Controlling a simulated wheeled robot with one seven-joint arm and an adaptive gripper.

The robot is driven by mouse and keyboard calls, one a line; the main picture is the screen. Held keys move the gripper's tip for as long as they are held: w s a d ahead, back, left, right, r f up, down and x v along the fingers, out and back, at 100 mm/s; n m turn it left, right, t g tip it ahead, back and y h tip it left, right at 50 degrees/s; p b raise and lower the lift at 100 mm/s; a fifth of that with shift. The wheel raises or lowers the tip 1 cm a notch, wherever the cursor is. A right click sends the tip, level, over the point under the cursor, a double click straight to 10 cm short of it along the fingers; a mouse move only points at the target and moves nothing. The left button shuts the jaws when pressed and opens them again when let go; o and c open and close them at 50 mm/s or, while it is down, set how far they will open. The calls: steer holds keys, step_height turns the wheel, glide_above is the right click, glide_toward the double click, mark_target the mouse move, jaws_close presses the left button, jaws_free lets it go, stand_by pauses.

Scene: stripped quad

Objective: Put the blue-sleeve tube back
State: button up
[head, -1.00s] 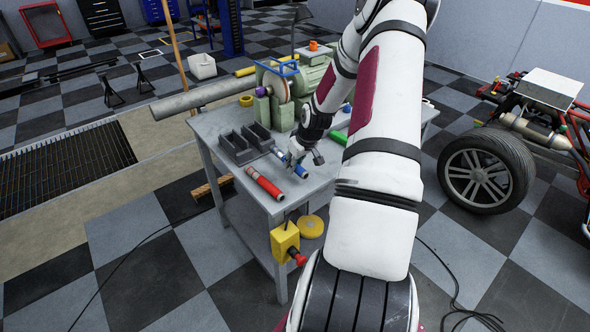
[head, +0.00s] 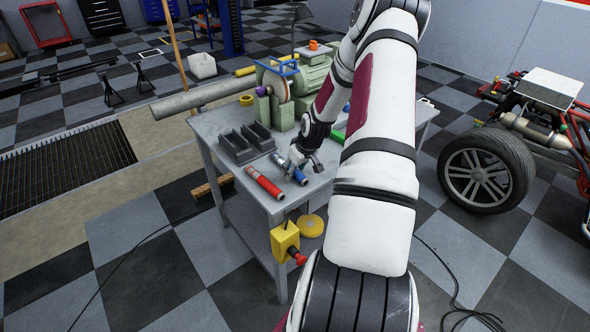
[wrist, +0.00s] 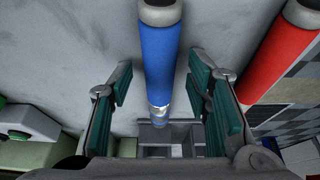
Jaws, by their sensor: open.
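The blue-sleeve tube (head: 300,177) lies on the grey workbench (head: 228,188) near its front corner, partly hidden by my gripper (head: 299,163). In the wrist view the blue-sleeve tube (wrist: 160,55) runs lengthwise between the two green-padded fingers of my gripper (wrist: 160,85). The gripper is open, with a gap on each side of the tube. A red-sleeve tube (head: 264,183) lies to the left on the bench, and it also shows at the right of the wrist view (wrist: 283,50). A dark grey holder (head: 236,148) with open troughs sits behind the tubes.
A green bench machine (head: 284,115) with a blue handle stands behind the holder. A long grey pipe (head: 198,97) juts past the bench's left edge. A yellow switch box (head: 285,241) hangs from the front. A wheeled chassis (head: 487,168) stands to the right.

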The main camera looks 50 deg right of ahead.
steer(key=p+v, duration=0.1)
steer(key=v, duration=1.1)
steer(key=a+r+n+h, duration=0.2)
steer(key=a+r, duration=1.7)
steer(key=a, duration=0.2)
steer(key=s+a+r+y, duration=0.1)
steer(key=s+a+r, duration=0.3)
steer(key=s+a, duration=0.3)
steer(key=s+a+r+t+y, duration=0.1)
steer(key=s+a+r, duration=0.4)
steer(key=a, duration=0.6)
steer(key=s+y, duration=0.1)
steer(key=s, duration=0.1)
steer(key=shift+s+a+r+n, duration=0.15)
steer(key=shift+s+a+n, duration=0.05)
steer(key=shift+s+n, duration=0.15)
steer(key=shift+d, duration=0.15)
